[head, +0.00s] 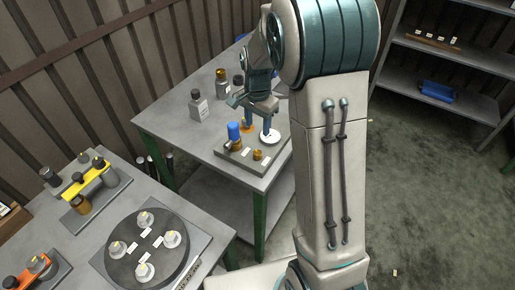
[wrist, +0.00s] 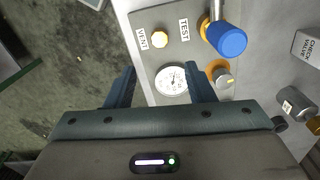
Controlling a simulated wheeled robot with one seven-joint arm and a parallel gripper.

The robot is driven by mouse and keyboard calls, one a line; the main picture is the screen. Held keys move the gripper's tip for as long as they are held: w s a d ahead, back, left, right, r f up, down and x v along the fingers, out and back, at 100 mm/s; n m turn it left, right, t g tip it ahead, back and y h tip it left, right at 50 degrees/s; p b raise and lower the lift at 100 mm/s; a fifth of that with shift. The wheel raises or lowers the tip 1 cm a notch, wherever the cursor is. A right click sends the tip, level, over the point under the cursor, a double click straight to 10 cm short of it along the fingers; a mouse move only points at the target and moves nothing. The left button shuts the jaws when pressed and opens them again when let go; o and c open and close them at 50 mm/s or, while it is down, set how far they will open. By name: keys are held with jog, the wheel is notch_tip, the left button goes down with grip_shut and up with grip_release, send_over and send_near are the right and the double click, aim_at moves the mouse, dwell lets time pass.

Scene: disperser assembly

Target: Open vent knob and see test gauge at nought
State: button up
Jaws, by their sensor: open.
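The vent knob (wrist: 160,39) is a small orange-yellow knob beside the VENT label (wrist: 142,39) on a grey test panel (wrist: 160,15); it also shows in the head view (head: 257,155). The test gauge (wrist: 172,79) has a round white dial with a dark needle, too small to read; it also shows in the head view (head: 270,137). My gripper (wrist: 161,70) is open and empty. In the wrist view its fingers stand on either side of the gauge, with the vent knob beyond the fingertips. I cannot tell whether the vent knob is open.
A blue knob (wrist: 228,39) by the TEST label and a grey knob on an orange ring (wrist: 222,78) stand close on the panel. A box marked CHECK VALVE (wrist: 306,46) lies to the right. In the head view, a round fixture (head: 145,245) occupies the nearer table.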

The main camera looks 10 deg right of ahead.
aim_at(257, 152)
notch_tip(257, 152, down, 13)
jog(key=shift+r+p, duration=0.2)
jog(key=shift+p, duration=0.8)
jog(key=c, duration=1)
